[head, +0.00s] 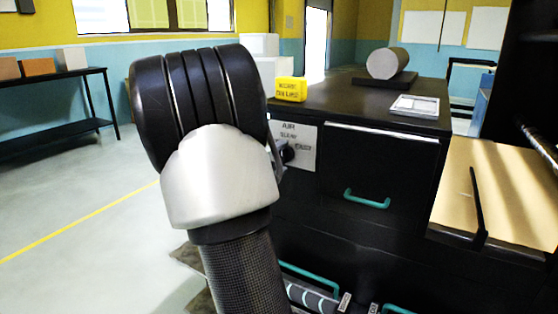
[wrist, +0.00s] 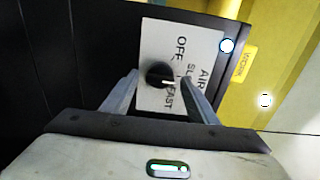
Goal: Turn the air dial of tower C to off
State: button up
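The air dial (wrist: 158,72) is a round black knob on a white panel (wrist: 150,40) lettered AIR, OFF, FAST and a partly hidden word. The panel (head: 307,160) also shows in the head view, on the black cabinet's front, with the dial (head: 287,153) at the edge of my arm. In the wrist view my gripper (wrist: 159,77) is open, its fingers on either side of the dial. I cannot tell whether they touch it. A pale mark on the knob seems to lie on the FAST side. No tower letter is readable. My arm mostly hides the gripper in the head view.
A drawer with a green handle (head: 367,199) is right of the panel. The floor at left is clear up to a shelf (head: 60,84).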

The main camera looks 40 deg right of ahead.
jog(key=c, duration=1)
jog(key=shift+o, duration=0.2)
jog(key=shift+n, duration=0.3)
jog(key=n+p, duration=0.1)
jog(key=n, duration=0.4)
jog(key=shift+r+n, duration=0.1)
jog(key=shift+n, duration=0.2)
jog(key=n+p, duration=0.2)
jog(key=n, duration=0.1)
jog(key=shift+n+p, duration=0.65)
jog(key=shift+n, duration=0.65)
jog(key=o, duration=1)
